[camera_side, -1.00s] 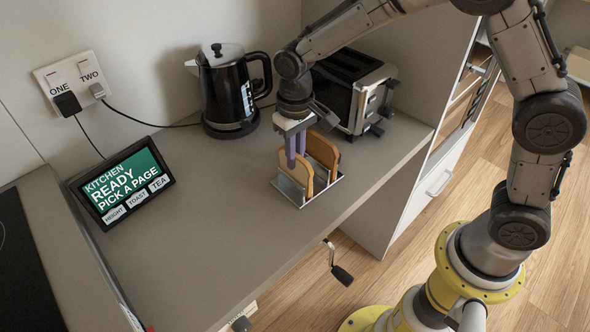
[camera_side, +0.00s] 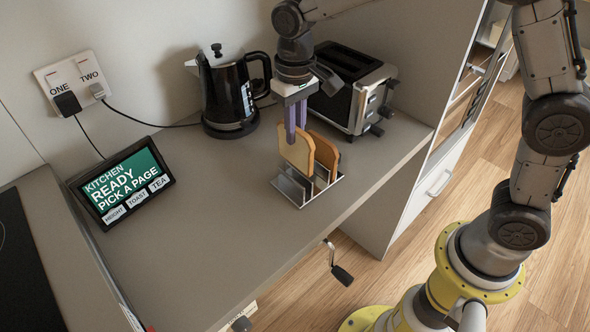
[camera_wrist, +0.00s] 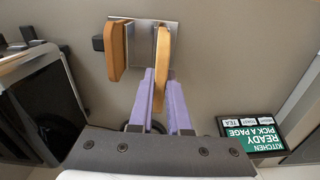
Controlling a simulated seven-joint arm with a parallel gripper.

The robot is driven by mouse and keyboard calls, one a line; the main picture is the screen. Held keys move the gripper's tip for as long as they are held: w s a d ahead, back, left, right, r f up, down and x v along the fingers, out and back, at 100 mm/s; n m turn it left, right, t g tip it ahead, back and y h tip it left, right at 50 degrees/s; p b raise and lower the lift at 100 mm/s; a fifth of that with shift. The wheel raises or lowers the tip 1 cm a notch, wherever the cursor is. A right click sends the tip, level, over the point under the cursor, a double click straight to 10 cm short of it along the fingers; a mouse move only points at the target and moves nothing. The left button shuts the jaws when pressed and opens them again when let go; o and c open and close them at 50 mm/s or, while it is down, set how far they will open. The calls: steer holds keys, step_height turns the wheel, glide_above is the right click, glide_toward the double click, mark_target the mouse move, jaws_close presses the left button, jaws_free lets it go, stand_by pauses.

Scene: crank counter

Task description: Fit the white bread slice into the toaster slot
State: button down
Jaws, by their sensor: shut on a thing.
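My gripper (camera_side: 291,126) is shut on the lighter bread slice (camera_side: 297,152), holding it by its upper edge, upright and raised above the metal rack (camera_side: 307,189). In the wrist view the purple fingers (camera_wrist: 161,92) close on the slice (camera_wrist: 163,50). A browner slice (camera_side: 326,152) stands in the rack beside it; it also shows in the wrist view (camera_wrist: 117,50). The black and silver toaster (camera_side: 349,98) stands behind the rack to the right, its top partly hidden by my gripper. It also shows at the left of the wrist view (camera_wrist: 42,110).
A black kettle (camera_side: 228,95) stands behind left of my gripper. A tilted display (camera_side: 124,182) is on the left, with cables from the wall sockets (camera_side: 73,82). The counter between display and rack is bare. A crank handle (camera_side: 341,272) sticks out at the counter's front edge.

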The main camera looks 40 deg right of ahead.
steer(key=shift+r, duration=0.6)
steer(key=shift+s+d, duration=0.1)
steer(key=shift+s, duration=0.2)
steer(key=r, duration=0.1)
steer(key=r+n, duration=0.1)
steer(key=r, duration=0.1)
steer(key=shift+w+n, duration=0.25)
steer(key=shift+n, duration=0.15)
steer(key=w+d+r+n, duration=0.1)
steer(key=w+d+r, duration=0.7)
steer(key=d+r, duration=0.15)
steer(key=w+d+m, duration=0.1)
steer(key=w+d, duration=0.1)
steer(key=d, duration=0.6)
steer(key=w+d+r+m, duration=0.1)
steer(key=d, duration=0.8)
steer(key=shift+w, duration=0.4)
